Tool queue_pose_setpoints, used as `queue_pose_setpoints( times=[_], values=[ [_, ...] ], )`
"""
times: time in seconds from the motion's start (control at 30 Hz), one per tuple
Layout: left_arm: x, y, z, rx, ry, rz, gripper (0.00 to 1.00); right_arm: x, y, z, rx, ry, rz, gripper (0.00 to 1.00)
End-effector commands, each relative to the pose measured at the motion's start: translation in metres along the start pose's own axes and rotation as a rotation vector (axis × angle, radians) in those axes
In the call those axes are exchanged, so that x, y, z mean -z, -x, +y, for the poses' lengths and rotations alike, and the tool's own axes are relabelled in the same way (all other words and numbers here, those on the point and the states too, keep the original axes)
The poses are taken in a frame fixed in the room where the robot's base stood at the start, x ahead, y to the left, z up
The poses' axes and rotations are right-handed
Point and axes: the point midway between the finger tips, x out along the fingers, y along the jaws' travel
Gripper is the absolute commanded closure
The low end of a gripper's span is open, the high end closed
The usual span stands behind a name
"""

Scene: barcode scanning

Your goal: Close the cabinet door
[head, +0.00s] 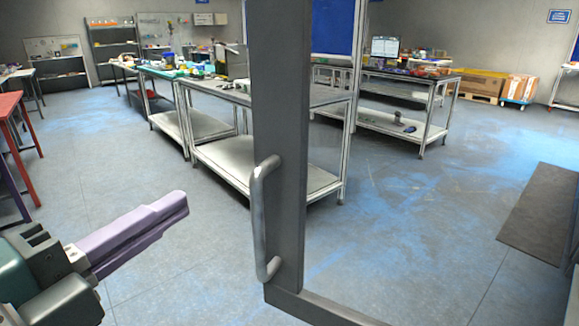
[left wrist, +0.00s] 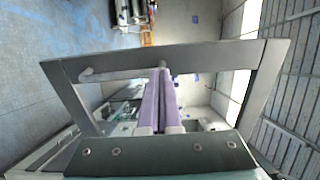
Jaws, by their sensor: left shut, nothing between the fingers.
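The cabinet door (head: 280,100) stands open in front of me in the head view, its dark grey frame around a see-through panel. A silver bar handle (head: 258,220) is on the frame's left upright. The cabinet body cannot be made out. My left gripper (head: 184,202) has purple fingers pressed together, with nothing between them, to the left of the handle and apart from it. In the left wrist view, the fingers (left wrist: 161,85) point toward the door frame (left wrist: 220,55), with the handle (left wrist: 112,74) to their left. My right gripper is not in view.
Metal workbenches (head: 225,165) with clutter stand beyond the door, and another workbench (head: 405,125) is further right. A red table (head: 8,108) is at the left edge. A dark mat (head: 540,212) lies at right. The blue-grey floor between is clear.

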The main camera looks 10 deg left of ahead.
Motion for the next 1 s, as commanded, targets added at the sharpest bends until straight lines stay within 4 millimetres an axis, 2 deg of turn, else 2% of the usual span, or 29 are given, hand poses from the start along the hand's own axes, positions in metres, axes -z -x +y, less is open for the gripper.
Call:
queue_pose_setpoints(
  times=[0.3,0.5,0.7,1.0],
  values=[
    [-0.001,-0.066,-0.002,0.003,0.001,-0.002,1.00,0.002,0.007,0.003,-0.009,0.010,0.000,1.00],
    [0.000,-0.099,-0.002,0.001,0.003,-0.001,1.00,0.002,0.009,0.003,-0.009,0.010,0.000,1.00],
    [0.000,-0.115,-0.001,-0.001,0.003,-0.001,1.00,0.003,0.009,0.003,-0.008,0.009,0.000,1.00],
    [0.000,-0.117,0.000,-0.002,0.004,-0.001,1.00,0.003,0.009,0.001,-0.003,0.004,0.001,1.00]
  ],
)
